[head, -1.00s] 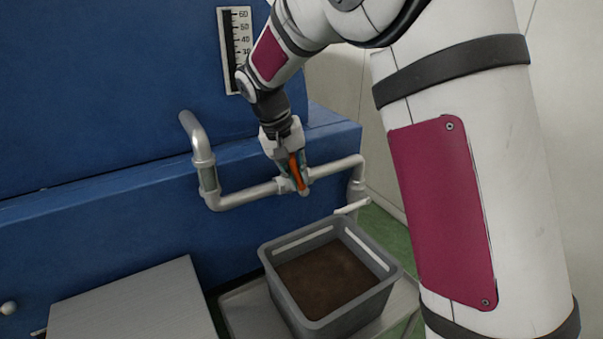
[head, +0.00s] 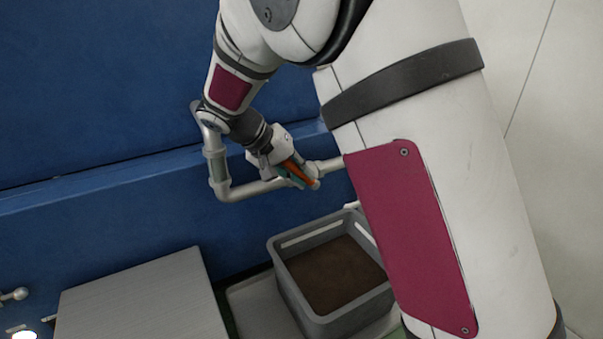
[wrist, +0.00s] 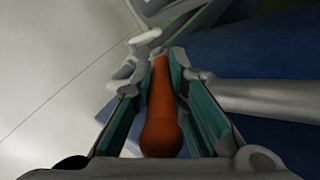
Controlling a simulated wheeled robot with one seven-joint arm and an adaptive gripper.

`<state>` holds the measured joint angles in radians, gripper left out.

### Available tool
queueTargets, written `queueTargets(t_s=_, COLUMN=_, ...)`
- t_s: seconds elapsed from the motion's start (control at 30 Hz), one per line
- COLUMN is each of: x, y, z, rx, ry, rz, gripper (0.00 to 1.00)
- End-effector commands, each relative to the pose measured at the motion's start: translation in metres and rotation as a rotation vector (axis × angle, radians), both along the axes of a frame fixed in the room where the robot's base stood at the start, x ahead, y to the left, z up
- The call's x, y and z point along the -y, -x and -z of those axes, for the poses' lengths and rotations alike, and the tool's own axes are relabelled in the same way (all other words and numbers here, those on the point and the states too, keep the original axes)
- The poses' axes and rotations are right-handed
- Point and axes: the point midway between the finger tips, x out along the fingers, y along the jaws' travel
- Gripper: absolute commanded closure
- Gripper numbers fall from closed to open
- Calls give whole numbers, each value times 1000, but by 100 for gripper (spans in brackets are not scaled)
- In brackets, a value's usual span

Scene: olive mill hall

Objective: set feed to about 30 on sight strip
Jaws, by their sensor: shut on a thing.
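An orange valve handle (head: 298,173) is on the grey pipe (head: 255,189) in front of the blue machine. My gripper (head: 303,178) is shut on this handle, its teal finger pads on either side. In the wrist view the handle (wrist: 160,110) lies lengthwise between the pads of my gripper (wrist: 160,88), and the pipe (wrist: 260,95) runs off to the right. The handle slants down to the right in the head view. The sight strip does not show now; my arm covers the area where it was, so no reading can be seen.
A grey crate (head: 292,287) with dark brown contents stands below the pipe. A grey flat-topped surface (head: 140,305) is at the lower left. The blue machine (head: 90,100) fills the back. A pale wall (head: 535,140) is at the right.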

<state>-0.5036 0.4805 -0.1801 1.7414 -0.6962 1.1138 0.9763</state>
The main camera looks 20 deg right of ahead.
Motion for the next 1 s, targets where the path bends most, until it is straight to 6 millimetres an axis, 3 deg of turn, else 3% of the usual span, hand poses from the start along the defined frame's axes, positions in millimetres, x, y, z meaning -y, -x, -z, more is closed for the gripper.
queueTargets(t_s=0.13, x=-2, y=-3, z=-2, rx=9, ry=-5, rz=-7, gripper=100)
queueTargets(t_s=0.17, x=-2, y=-3, z=-2, rx=9, ry=-5, rz=-7, gripper=84)
queueTargets(t_s=0.2, x=-2, y=-3, z=-2, rx=9, ry=-5, rz=-7, gripper=75)
queueTargets(t_s=0.27, x=-2, y=-3, z=-2, rx=9, ry=-4, rz=-6, gripper=65)
queueTargets(t_s=0.73, x=-2, y=-1, z=-1, rx=1, ry=-3, rz=-3, gripper=65)
queueTargets(t_s=1.0, x=-21, y=4, z=-24, rx=4, ry=-4, rz=-5, gripper=65)
